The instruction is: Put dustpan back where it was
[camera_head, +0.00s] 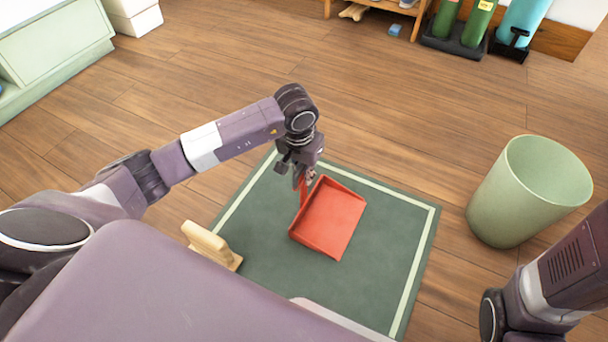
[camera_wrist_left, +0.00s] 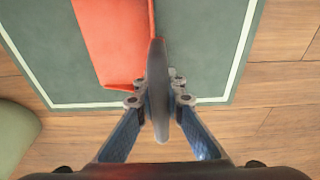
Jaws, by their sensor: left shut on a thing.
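The red dustpan (camera_head: 332,218) is over the green mat with the pale border (camera_head: 385,282). Whether it rests on the mat or hangs just above it, I cannot tell. My left gripper (camera_head: 303,180) is at the dustpan's upper left side, pointing down. In the left wrist view, the gripper (camera_wrist_left: 158,95) is shut on a narrow grey upright part, which looks like the handle of the dustpan (camera_wrist_left: 112,40). My right arm shows at the right edge, but its gripper is out of view.
A pale green bin (camera_head: 510,200) stands right of the mat. A wooden block-like piece (camera_head: 208,243) is at the mat's left edge. Green cylinders (camera_head: 474,25) in a dark holder and a low wooden shelf (camera_head: 375,5) are at the back. Open floor lies between.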

